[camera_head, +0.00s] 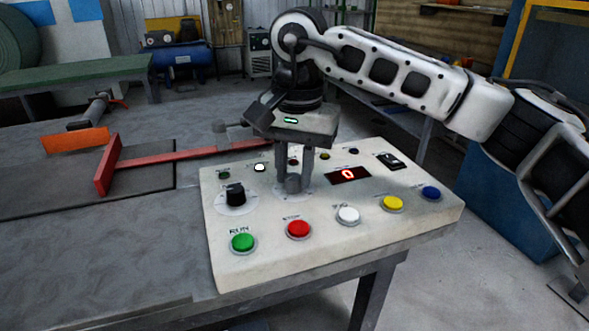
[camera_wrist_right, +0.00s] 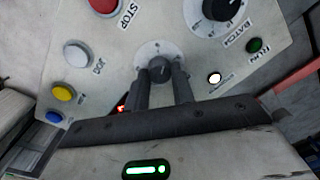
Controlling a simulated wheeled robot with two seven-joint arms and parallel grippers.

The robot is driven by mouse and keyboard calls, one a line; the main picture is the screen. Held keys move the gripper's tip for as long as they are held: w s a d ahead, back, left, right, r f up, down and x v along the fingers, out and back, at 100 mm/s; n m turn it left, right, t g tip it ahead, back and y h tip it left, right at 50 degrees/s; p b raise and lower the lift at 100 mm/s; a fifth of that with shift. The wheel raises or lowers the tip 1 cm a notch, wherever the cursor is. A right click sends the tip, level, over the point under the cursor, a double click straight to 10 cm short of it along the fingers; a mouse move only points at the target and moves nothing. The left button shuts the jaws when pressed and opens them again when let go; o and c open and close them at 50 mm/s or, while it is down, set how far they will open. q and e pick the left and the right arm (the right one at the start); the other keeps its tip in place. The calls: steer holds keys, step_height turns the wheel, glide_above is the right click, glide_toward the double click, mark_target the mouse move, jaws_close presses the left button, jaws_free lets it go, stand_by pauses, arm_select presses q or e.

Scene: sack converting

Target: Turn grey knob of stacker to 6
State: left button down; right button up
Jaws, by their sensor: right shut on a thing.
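The stacker's control panel (camera_head: 330,245) is a pale box on the table. Its grey knob (camera_head: 293,184) sits on a white dial plate near the panel's middle, between my right gripper's fingertips. My right gripper (camera_head: 301,178) points down from above and is shut on the knob. The right wrist view shows the grey knob (camera_wrist_right: 160,69) between the two dark fingers (camera_wrist_right: 161,82). The dial numbers are too small to read. A red display (camera_head: 348,175) reads 0. My left gripper is not in view.
A black batch knob (camera_head: 235,194) stands left of the grey one. Green (camera_head: 243,242), red (camera_head: 298,229), white (camera_head: 347,215), yellow (camera_head: 392,203) and blue (camera_head: 431,193) buttons line the front. A black switch (camera_head: 391,161) is at the back right. A red bar (camera_head: 180,156) lies behind left.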

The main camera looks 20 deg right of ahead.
mark_target(298, 176)
steer(key=n, duration=0.5)
steer(key=shift+r, duration=0.1)
stand_by(0.5)
steer(key=o, duration=1)
steer(key=r, duration=0.5)
steer(key=r+p, duration=0.1)
steer(key=r, duration=0.4)
steer(key=r+p, duration=0.1)
steer(key=r, duration=0.5)
steer(key=shift+d, duration=0.25)
